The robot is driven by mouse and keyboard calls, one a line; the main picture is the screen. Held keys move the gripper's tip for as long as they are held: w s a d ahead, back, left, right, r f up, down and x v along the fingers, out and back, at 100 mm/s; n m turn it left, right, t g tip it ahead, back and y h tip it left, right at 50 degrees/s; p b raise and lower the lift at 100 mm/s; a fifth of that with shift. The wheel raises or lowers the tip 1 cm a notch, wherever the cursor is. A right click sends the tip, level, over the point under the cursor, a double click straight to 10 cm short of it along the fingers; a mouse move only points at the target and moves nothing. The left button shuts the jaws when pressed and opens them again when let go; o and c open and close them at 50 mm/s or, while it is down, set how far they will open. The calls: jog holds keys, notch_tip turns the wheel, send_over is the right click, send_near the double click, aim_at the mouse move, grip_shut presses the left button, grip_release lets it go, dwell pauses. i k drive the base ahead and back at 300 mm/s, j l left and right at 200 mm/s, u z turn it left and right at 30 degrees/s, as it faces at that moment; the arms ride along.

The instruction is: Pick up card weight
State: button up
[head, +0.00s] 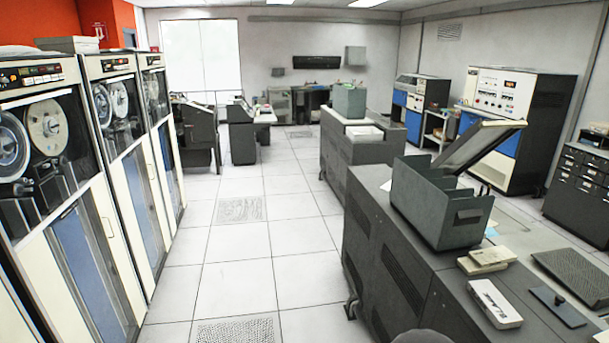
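The card weight (572,315) looks to be the flat dark plate with a small black knob on top. It lies on the dark grey cabinet top at the lower right of the head view, to the right of a white box with dark lettering (495,303). Nothing is touching its knob. My gripper is not visible in this view.
A grey card bin with a raised lid (430,215) stands on the same cabinet (395,250). Beige card stacks (486,259) sit in front of it, and a dark textured pad (575,272) lies behind the plate. Tape units (125,150) line the left. The tiled floor (235,275) between is clear.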

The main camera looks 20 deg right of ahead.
aim_at(556, 303)
jog(key=i+z, duration=0.3)
jog(key=z, duration=0.15)
jog(key=i+z, duration=0.3)
jog(key=z, duration=0.15)
jog(key=i+j+z, duration=0.15)
jog(key=i+z, duration=0.15)
jog(key=z, duration=0.15)
jog(key=i+j+z, duration=0.25)
jog(key=z, duration=0.2)
jog(key=i+j+z, duration=0.15)
jog(key=j+z, duration=0.3)
jog(key=i+z, duration=0.15)
jog(key=z, duration=0.3)
jog(key=i+j+z, duration=0.15)
jog(key=z, duration=0.3)
jog(key=i+j+z, duration=0.15)
jog(key=z, duration=0.35)
jog(key=i+j+z, duration=0.1)
jog(key=j+z, duration=0.15)
jog(key=z, duration=0.2)
jog(key=j+z, duration=0.25)
jog(key=z, duration=0.2)
jog(key=i, duration=0.05)
